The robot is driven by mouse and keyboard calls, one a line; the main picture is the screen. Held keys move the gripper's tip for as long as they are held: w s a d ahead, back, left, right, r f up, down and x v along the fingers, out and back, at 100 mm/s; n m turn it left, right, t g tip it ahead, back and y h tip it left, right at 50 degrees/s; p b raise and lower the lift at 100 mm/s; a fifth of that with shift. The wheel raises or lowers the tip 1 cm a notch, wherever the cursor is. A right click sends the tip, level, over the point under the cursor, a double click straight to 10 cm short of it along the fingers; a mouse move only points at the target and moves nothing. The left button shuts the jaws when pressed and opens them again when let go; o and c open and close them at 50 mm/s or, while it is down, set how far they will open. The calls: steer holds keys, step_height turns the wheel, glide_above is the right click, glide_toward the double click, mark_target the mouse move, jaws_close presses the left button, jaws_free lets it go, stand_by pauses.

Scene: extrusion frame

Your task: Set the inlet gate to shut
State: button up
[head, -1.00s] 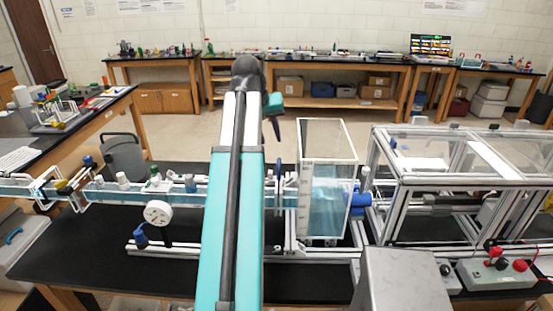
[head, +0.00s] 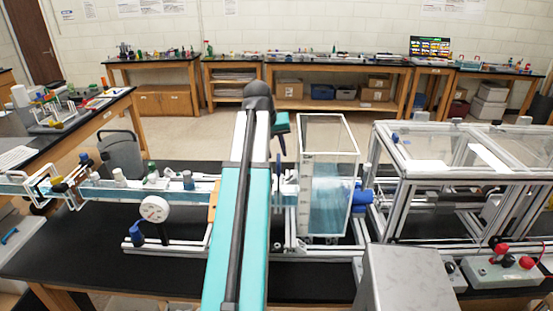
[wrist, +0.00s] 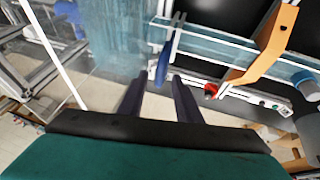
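My gripper (wrist: 157,84) shows in the wrist view with its two dark fingers apart and nothing between them. In the head view its dark fingers (head: 281,145) hang left of the clear water tank (head: 329,215), above the bench. A blue handle (wrist: 163,67) lies just beyond the fingertips in the wrist view, beside the channel end near the tank. It may be the inlet gate's handle; I cannot tell its setting. A red knob (wrist: 211,90) is right of the fingers.
The clear flume channel (head: 120,193) runs left along the black bench, with a white dial gauge (head: 155,209) in front. An orange bracket (wrist: 275,45) straddles the channel. A metal extrusion frame (head: 385,180) stands right of the tank. A grey box (head: 405,280) is in front.

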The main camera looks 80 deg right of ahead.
steer(key=shift+b+x, duration=0.45)
steer(key=shift+x, duration=0.55)
steer(key=shift+c, duration=0.4)
jaws_close()
